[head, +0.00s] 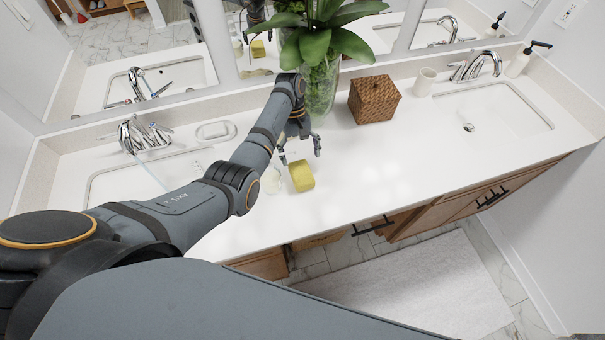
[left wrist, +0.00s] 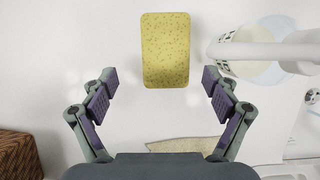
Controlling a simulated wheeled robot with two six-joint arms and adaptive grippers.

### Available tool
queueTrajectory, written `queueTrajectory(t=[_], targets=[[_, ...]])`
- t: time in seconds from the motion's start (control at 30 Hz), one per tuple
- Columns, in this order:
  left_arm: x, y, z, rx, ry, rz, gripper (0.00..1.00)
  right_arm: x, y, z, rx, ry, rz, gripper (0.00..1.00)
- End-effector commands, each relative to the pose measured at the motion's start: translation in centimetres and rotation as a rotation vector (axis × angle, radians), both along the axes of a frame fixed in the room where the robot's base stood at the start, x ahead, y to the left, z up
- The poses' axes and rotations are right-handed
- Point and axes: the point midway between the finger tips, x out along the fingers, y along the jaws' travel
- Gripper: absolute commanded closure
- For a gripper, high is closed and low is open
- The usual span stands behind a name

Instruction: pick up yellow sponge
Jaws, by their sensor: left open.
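The yellow sponge (head: 301,176) lies on the white countertop between the two sinks, towards the front edge. In the left wrist view the sponge (left wrist: 166,50) is whole and upright in the picture, just beyond the fingertips and roughly centred between them. My left gripper (head: 299,148) is open and empty, pointing down behind the sponge and apart from it. It also shows in the left wrist view (left wrist: 160,82), with a finger on each side. My right gripper is not seen.
A pale round-based item (head: 271,180) stands close left of the sponge. A glass vase with a plant (head: 322,90) and a wicker box (head: 374,99) stand behind. A cup (head: 425,81) is farther right. The counter right of the sponge is clear.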

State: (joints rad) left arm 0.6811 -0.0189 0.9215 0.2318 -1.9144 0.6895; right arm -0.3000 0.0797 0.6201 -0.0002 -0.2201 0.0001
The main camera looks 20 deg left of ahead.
Motion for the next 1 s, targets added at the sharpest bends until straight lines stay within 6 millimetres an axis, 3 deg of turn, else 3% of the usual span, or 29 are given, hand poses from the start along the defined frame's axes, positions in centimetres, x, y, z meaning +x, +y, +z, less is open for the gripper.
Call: queueTrajectory(t=[0.13, 0.23, 0.4, 0.63, 1.0], targets=[[-0.5, 0.1, -0.8, 0.001, 0.003, 0.000, 0.12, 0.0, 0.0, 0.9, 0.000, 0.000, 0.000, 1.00], [-1.3, 0.1, -2.5, 0.001, 0.005, 0.001, 0.12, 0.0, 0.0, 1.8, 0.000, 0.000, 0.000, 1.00], [-1.8, -0.3, -4.6, 0.001, -0.001, 0.000, 0.12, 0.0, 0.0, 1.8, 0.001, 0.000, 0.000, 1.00], [-1.8, -0.4, -4.9, 0.000, -0.002, 0.000, 0.12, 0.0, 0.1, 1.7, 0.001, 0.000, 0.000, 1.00], [-1.8, -0.4, -4.9, 0.000, -0.002, 0.000, 0.61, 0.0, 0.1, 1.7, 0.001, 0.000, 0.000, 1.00]])
